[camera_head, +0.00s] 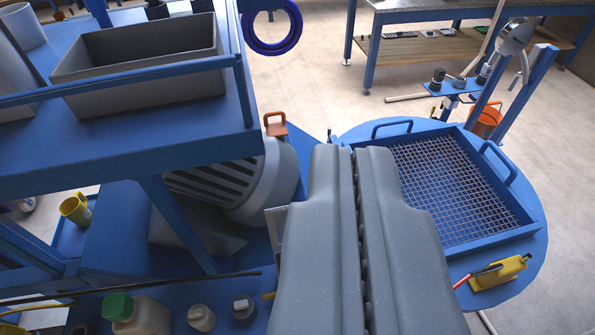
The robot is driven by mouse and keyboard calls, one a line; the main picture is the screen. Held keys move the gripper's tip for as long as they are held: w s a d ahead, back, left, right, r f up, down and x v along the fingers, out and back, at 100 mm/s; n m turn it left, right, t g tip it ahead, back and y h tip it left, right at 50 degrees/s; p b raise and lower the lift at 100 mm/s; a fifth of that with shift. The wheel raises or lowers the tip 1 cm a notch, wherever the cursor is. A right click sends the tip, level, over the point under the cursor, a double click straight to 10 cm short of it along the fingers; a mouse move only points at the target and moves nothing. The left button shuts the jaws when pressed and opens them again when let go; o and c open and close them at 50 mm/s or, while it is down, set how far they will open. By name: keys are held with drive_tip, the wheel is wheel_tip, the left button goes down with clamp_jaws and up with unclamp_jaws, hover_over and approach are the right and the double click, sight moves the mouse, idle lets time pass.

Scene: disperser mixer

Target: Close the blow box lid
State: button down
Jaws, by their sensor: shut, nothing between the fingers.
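My gripper (353,152) fills the lower middle of the view. Its two grey fingers are shut against each other with nothing between them. Right of the fingertips, a blue square frame with a wire mesh (455,180) and raised handles lies on a round blue platform (533,255). The fingers hide its left part. I cannot tell whether this frame is the blow box lid, and no other lid is clearly recognisable. An orange handle-like part (275,124) stands behind a grey slatted motor housing (265,180), left of the fingertips.
A blue shelf with a grey bin (140,65) stands at upper left. Below are a yellow cup (75,208) and a green-capped bottle (140,315). A yellow tool (500,273) lies on the platform. Pale floor is clear at upper middle.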

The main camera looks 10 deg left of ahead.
drive_tip(key=shift+s, duration=0.1)
drive_tip(key=shift+r, duration=0.1)
drive_tip(key=w+a+f+n+g+p, duration=0.1)
drive_tip(key=w+f+g+p, duration=0.35)
drive_tip(key=w, duration=0.65)
drive_tip(key=w+f+n+g+p, duration=0.1)
drive_tip(key=w+f+g+p, duration=0.3)
drive_tip(key=w, duration=0.6)
wheel_tip(320, 180, down, 17)
drive_tip(key=w+n+g+y+b, duration=0.1)
drive_tip(key=w+g+b, duration=0.1)
drive_tip(key=g, duration=0.2)
drive_tip(key=shift+f+n, duration=0.2)
drive_tip(key=shift+n, duration=0.1)
